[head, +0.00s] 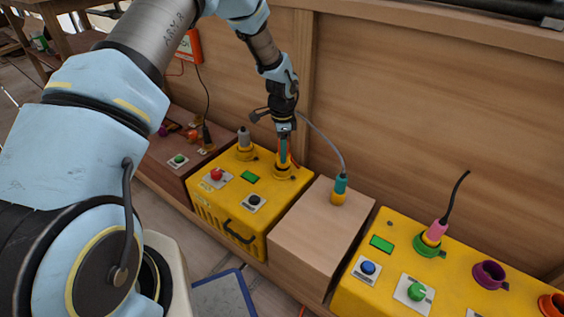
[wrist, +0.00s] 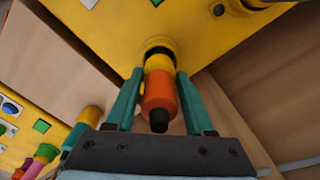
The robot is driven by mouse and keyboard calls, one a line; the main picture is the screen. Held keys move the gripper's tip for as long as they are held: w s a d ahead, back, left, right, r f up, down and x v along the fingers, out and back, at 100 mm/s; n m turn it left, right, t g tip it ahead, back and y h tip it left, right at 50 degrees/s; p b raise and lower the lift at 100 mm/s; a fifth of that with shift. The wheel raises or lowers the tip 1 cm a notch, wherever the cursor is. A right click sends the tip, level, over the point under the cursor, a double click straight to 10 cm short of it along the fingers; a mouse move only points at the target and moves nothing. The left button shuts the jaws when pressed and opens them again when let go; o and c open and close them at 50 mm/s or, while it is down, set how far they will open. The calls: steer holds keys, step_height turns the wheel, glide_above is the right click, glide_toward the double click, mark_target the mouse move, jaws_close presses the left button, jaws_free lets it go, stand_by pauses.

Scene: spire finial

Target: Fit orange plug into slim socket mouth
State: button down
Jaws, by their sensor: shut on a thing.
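The orange plug (wrist: 160,92) has a yellow front end and a dark tail. In the wrist view it lies between the two teal fingers of my gripper (wrist: 159,78), which is shut on it. The plug's yellow end is at the dark mouth of a yellow socket (wrist: 158,42); how deep it sits I cannot tell. In the head view my gripper (head: 284,150) points down over this yellow socket (head: 283,174) on the left yellow box (head: 225,213). Only a sliver of the orange plug (head: 293,161) shows there, behind the fingers.
A grey plug (head: 244,136) stands in the neighbouring yellow socket to the left. A teal plug (head: 340,184) with a cable stands on the wooden block (head: 312,232). A pink plug (head: 436,232) stands on the right yellow box (head: 370,292). A wooden wall (head: 420,110) rises close behind.

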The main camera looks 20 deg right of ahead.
step_height(320, 180, down, 4)
steer(key=shift+r+b, duration=0.2)
steer(key=shift+b, duration=0.15)
steer(key=shift+c, duration=1.4)
jaws_free()
steer(key=shift+r, duration=0.1)
step_height(320, 180, up, 12)
steer(key=p, duration=0.2)
steer(key=shift+a+p, duration=0.1)
steer(key=shift+p, duration=0.2)
steer(key=a+r+n, duration=0.4)
steer(key=a+r, duration=0.1)
steer(key=a, duration=0.4)
steer(key=a+r+n, duration=0.4)
steer(key=a+r, duration=0.1)
steer(key=a, duration=0.4)
steer(key=s+a+r+n, duration=0.3)
steer(key=s+a+n, duration=0.2)
steer(key=a, duration=0.4)
steer(key=s+a+r+n+t, duration=0.1)
steer(key=s+a+r+n, duration=0.2)
steer(key=s+a+n, duration=0.3)
steer(key=a+n, duration=0.1)
steer(key=a, duration=0.2)
steer(key=shift+a+t, duration=0.25)
steer(key=shift+t, duration=0.05)
